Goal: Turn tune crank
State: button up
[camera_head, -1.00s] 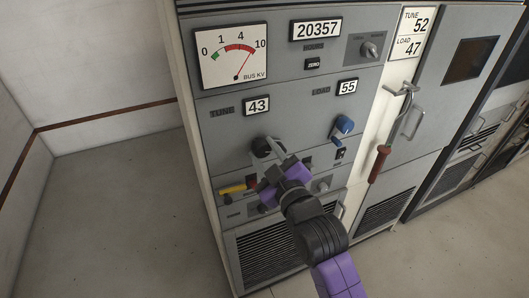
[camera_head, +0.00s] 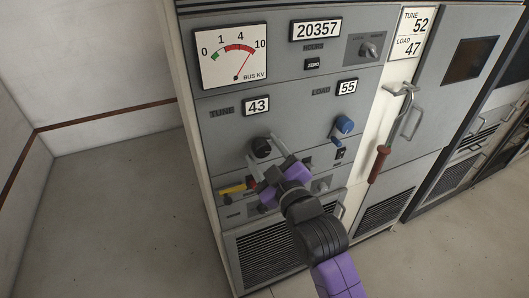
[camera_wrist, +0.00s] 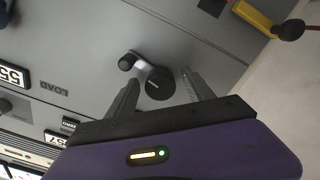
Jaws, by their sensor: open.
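The tune crank (camera_head: 261,148) is a black knob below the TUNE counter (camera_head: 256,105), which reads 43. In the wrist view, the crank (camera_wrist: 159,85) shows a round black hub, a short grey arm and a small black handle knob (camera_wrist: 127,62) at upper left. My gripper (camera_head: 265,151) is at the crank with its two grey fingers apart. In the wrist view my gripper (camera_wrist: 160,78) is open, with the hub between its fingers and the handle knob beyond the left fingertip. Contact cannot be told. A plate (camera_head: 420,22) reads TUNE 52.
The blue load crank (camera_head: 343,126) is to the right, under the LOAD counter (camera_head: 347,86) reading 55. A yellow handle (camera_head: 234,189) is just lower left of my gripper. A red-handled lever (camera_head: 379,164) hangs at right. The floor at left is clear.

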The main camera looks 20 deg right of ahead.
jog(key=shift+s, duration=0.1)
jog(key=s+b, duration=0.1)
jog(key=s, duration=0.6)
jog(key=shift+s+b, duration=0.3)
jog(key=shift+b, duration=0.1)
